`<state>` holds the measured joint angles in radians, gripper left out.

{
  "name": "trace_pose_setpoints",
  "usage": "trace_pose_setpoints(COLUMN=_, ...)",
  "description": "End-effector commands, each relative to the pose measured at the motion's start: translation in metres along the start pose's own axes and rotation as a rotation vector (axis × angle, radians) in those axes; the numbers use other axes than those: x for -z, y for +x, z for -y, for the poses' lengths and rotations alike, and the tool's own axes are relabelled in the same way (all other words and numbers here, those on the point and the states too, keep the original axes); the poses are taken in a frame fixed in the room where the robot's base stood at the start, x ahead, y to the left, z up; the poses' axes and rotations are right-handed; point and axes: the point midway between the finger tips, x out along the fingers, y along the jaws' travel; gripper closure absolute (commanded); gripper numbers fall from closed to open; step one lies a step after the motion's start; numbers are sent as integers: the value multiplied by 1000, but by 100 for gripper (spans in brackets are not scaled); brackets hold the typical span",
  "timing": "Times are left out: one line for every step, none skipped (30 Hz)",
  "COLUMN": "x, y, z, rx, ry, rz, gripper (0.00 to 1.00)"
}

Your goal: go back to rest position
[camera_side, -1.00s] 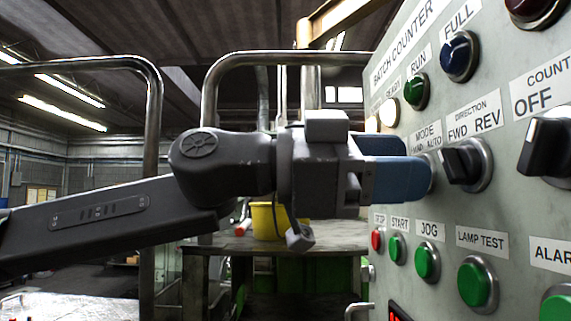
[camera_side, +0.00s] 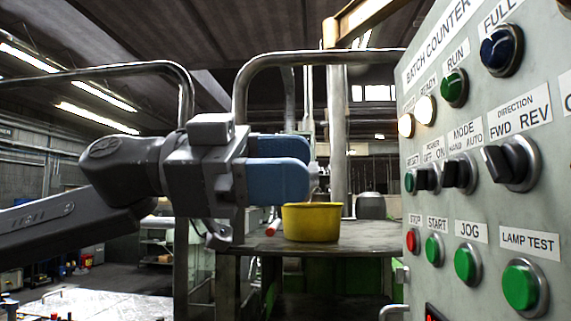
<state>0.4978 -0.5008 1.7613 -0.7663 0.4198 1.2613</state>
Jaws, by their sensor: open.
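My gripper (camera_side: 308,168) is left of the control panel, with its two blue fingers pointing right toward it. The fingers are open with nothing seen between them, and a clear gap separates them from the panel. The grey control panel (camera_side: 420,200) fills the right side. It carries a MODE selector knob (camera_side: 457,174), a DIRECTION selector knob (camera_side: 503,164) and a POWER knob (camera_side: 427,178). The READY lamp (camera_side: 425,110) glows pale.
A yellow bucket (camera_side: 312,223) stands on a table (camera_side: 370,236) behind the gripper. Metal rails (camera_side: 300,60) rise behind the arm. A red STOP button (camera_side: 412,240) and green buttons, such as JOG (camera_side: 466,264), stick out from the panel.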

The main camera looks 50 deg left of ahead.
Motion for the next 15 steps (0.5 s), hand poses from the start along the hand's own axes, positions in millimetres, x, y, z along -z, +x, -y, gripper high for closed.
trace_pose_setpoints(x=0, y=0, z=0, rx=0, ry=0, rz=0, gripper=50)
trace_pose_setpoints(x=0, y=0, z=0, rx=0, ry=0, rz=0, gripper=50)
trace_pose_setpoints(x=0, y=0, z=0, rx=0, ry=0, rz=0, gripper=50)
trace_pose_setpoints(x=0, y=0, z=0, rx=0, ry=0, rz=0, gripper=50)
trace_pose_setpoints(x=0, y=0, z=0, rx=0, ry=0, rz=0, gripper=50)
trace_pose_setpoints(x=0, y=0, z=0, rx=0, ry=0, rz=0, gripper=50)
trace_pose_setpoints(x=0, y=0, z=0, rx=0, ry=0, rz=0, gripper=50)
trace_pose_setpoints(x=0, y=0, z=0, rx=0, ry=0, rz=0, gripper=50)
trace_pose_setpoints(x=0, y=0, z=0, rx=0, ry=0, rz=0, gripper=50)
trace_pose_setpoints(x=0, y=0, z=0, rx=0, ry=0, rz=0, gripper=50)
trace_pose_setpoints(x=0, y=0, z=0, rx=0, ry=0, rz=0, gripper=50)
trace_pose_setpoints(x=0, y=0, z=0, rx=0, ry=-1, rz=0, gripper=50)
trace_pose_setpoints(x=-2, y=0, z=0, rx=0, ry=-3, rz=4, gripper=50)
trace_pose_setpoints(x=-4, y=0, z=-1, rx=-1, ry=-8, rz=12, gripper=50)
trace_pose_setpoints(x=-12, y=1, z=-2, rx=-3, ry=-20, rz=32, gripper=50)
